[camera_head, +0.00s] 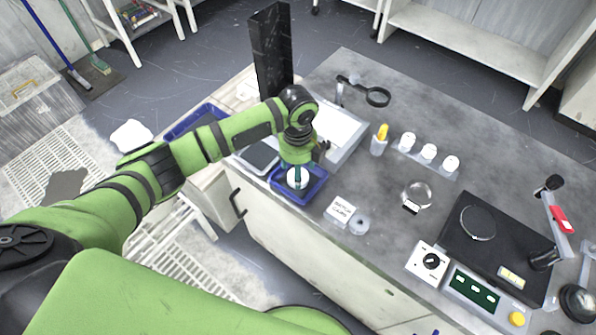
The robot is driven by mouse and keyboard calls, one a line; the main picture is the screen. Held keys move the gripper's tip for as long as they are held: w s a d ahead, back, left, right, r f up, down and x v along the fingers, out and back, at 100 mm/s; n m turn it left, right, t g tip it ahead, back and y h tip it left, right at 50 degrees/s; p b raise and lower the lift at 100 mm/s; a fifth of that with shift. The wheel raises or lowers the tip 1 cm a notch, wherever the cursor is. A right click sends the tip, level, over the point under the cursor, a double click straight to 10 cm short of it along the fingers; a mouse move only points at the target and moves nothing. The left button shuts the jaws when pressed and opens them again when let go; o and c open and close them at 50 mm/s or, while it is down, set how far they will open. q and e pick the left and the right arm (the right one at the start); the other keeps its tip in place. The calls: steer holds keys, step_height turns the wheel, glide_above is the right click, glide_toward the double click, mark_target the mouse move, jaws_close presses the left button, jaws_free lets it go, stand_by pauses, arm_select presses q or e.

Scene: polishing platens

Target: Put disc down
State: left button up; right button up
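A small blue tray (318,189) sits at the near left edge of the grey bench. A round whitish disc (298,180) shows inside it, below my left gripper (297,173). The gripper points down into the tray, with its fingertips at the disc. At this size I cannot tell whether the fingers are closed on the disc or only beside it, nor whether the disc touches the tray floor. My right gripper is not in view.
A white card box (340,210) and a clear ring (359,224) lie right of the tray. Several white-capped jars (429,152), a yellow-topped bottle (379,140), a magnifier (377,97) and a black polishing machine (500,250) stand on the bench. A tall dark panel (271,50) rises behind my arm.

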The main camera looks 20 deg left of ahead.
arm_select(q)
step_height(320, 180, up, 10)
stand_by(0.3)
